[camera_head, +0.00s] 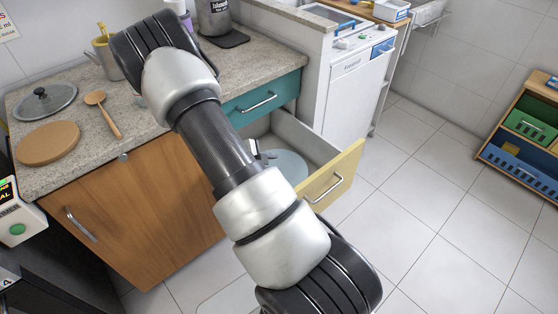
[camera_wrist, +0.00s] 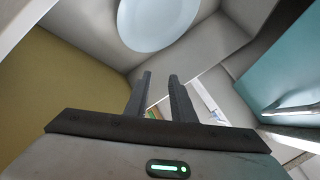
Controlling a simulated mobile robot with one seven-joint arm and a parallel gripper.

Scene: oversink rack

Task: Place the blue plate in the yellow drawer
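The pale blue plate (camera_head: 290,166) lies inside the open yellow drawer (camera_head: 338,180), partly hidden by my arm in the head view. In the wrist view the plate (camera_wrist: 160,18) shows at the top, cut off by the frame edge, against the drawer's grey inside. The drawer's yellow front (camera_wrist: 45,90) is at the left there. My gripper (camera_wrist: 160,78) is open, with a gap between its fingers and nothing in it. It is at the drawer, apart from the plate in the picture. In the head view my arm hides most of it.
A closed teal drawer (camera_head: 262,98) sits above the open one, and shows close at the right in the wrist view (camera_wrist: 292,60). The counter holds a wooden board (camera_head: 48,143), a spoon (camera_head: 104,113) and a lid (camera_head: 44,101). A white appliance (camera_head: 352,95) stands beside the drawer.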

